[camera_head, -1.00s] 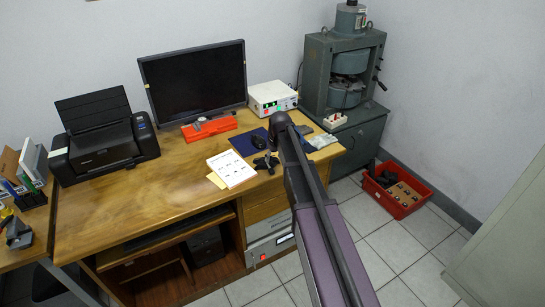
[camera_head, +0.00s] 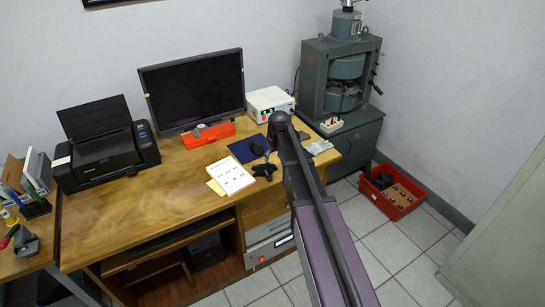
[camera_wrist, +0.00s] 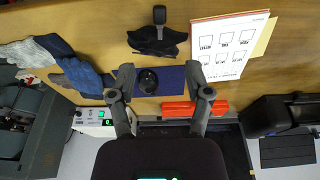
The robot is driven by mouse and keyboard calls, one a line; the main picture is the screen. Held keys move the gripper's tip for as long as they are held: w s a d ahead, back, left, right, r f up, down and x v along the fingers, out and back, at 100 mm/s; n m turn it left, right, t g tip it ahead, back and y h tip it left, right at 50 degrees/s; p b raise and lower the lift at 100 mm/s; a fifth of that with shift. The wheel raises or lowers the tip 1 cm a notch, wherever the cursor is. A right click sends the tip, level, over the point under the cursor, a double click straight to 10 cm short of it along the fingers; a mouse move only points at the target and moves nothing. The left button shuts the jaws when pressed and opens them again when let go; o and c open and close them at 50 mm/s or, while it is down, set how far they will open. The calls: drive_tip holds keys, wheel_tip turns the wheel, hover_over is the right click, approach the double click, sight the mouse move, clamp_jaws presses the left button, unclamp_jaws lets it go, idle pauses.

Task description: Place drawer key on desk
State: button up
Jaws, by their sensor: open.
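The wooden desk (camera_head: 120,215) fills the left and middle of the head view. It also shows in the wrist view (camera_wrist: 85,22). Nothing shows held between the fingers.
A black object (camera_head: 264,171), printed sheets (camera_head: 230,175), an orange-red case (camera_head: 208,135), monitor (camera_head: 193,88), printer (camera_head: 103,150) and white instrument (camera_head: 270,103) stand on the desk. Blue-grey cloth (camera_wrist: 75,65) lies left in the wrist view. A red crate (camera_head: 394,190) is on the floor. The desk's left front is clear.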

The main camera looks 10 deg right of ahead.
idle(0.4)
drive_tip(key=s+a+m+g, duration=0.1)
drive_tip(key=s+m+g, duration=0.1)
drive_tip(key=s, duration=2.4)
drive_tip(key=shift+s+a+f+m+h, duration=0.15)
drive_tip(key=shift+s+f+m+h, duration=0.2)
drive_tip(key=shift+m, duration=0.45)
drive_tip(key=shift+w+r, duration=0.1)
drive_tip(key=shift+r+p, duration=0.55)
drive_tip(key=shift+p, duration=0.05)
